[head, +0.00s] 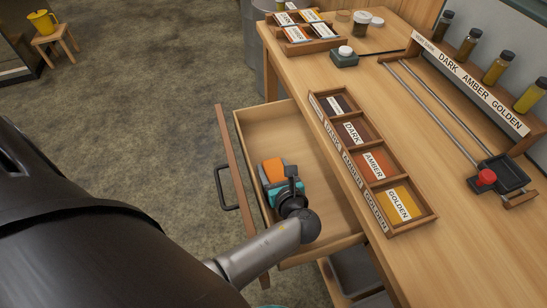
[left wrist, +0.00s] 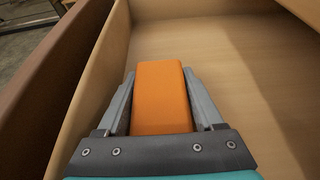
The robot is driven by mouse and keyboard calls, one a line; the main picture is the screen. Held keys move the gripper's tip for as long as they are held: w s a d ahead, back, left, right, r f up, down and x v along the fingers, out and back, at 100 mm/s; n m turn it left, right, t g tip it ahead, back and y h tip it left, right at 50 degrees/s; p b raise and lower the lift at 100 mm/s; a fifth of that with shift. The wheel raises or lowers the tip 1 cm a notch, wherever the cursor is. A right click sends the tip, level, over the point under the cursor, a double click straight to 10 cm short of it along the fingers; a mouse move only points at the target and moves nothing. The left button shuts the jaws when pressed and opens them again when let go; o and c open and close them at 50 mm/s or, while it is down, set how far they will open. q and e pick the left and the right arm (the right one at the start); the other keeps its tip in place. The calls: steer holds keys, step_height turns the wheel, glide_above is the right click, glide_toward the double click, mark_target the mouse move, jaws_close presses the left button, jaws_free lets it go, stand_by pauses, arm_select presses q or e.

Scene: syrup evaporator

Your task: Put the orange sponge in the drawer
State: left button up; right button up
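The orange sponge (head: 273,168) is between the fingers of my left gripper (head: 279,176), within the open drawer (head: 262,127) seen from above in the head view. In the left wrist view the sponge (left wrist: 160,95) fills the space between the two grey fingers, which lie against its sides. My left gripper is shut on it. The drawer's side wall (left wrist: 95,80) and its pale floor (left wrist: 220,70) show around and beyond the sponge. I cannot tell whether the sponge touches the drawer floor. My right gripper is not in view.
The drawer sticks out from the wooden table (head: 390,100); its front has a dark handle (head: 226,190). A four-part labelled tray (head: 405,209) lies along the table edge above it. Bottles and a slide with a red knob (head: 486,177) are farther right. The drawer's far end is empty.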

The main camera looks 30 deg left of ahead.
arm_select(q)
steer(key=o, duration=0.3)
steer(key=shift+o, duration=0.2)
steer(key=shift+r, duration=0.15)
steer(key=p+v, duration=0.7)
steer(key=v, duration=0.4)
steer(key=shift+r, duration=0.15)
steer(key=shift+s+d+r, duration=0.1)
steer(key=shift+s+d, duration=0.25)
